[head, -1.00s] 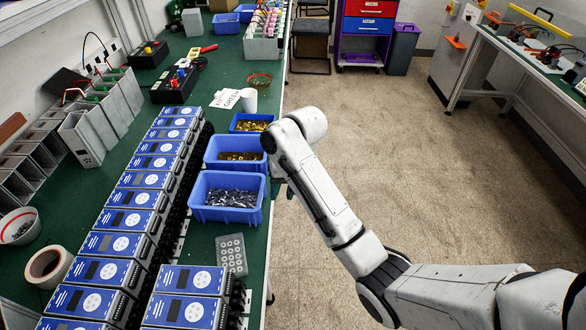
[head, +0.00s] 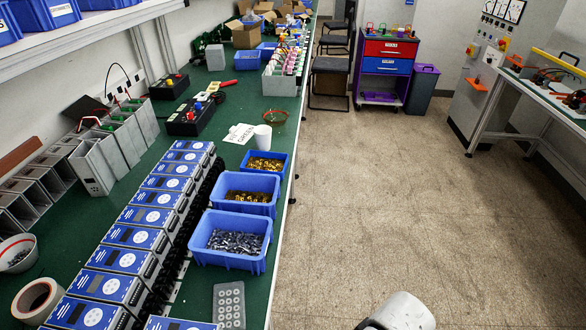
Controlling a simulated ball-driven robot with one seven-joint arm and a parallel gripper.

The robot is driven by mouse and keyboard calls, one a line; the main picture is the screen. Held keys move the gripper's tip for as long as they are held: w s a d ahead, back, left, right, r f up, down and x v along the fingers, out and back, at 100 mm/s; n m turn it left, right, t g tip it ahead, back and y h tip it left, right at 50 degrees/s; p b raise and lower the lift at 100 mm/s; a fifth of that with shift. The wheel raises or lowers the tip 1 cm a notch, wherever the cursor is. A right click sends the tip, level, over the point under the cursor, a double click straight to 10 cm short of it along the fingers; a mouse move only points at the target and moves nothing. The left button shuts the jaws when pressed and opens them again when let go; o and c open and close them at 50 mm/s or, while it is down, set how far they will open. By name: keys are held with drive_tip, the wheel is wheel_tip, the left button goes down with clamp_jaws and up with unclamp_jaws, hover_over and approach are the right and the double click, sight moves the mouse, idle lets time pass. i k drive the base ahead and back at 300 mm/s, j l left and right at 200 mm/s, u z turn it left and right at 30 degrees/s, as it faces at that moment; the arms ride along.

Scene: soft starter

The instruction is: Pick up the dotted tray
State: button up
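The dotted tray (head: 229,305) is a small flat grey plate with rows of round light dots. It lies on the green bench top near its right edge, at the bottom of the head view, just below the largest blue bin. Its lower end is close to the picture's bottom edge. Only a white, rounded piece of my arm shows at the bottom right of it, over the floor. My gripper is not visible.
Blue bins of metal parts (head: 231,239) stand just behind the tray. A row of blue-faced units (head: 118,259) runs along its left. A white cup (head: 262,137) stands farther back. Open floor (head: 380,190) lies to the right of the bench.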

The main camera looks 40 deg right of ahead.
sight(255, 160)
drive_tip(key=i+z, duration=0.15)
drive_tip(key=z, duration=0.35)
drive_tip(key=i+j+z, duration=0.1)
drive_tip(key=z, duration=0.35)
drive_tip(key=i+j+z, duration=0.15)
drive_tip(key=z, duration=0.35)
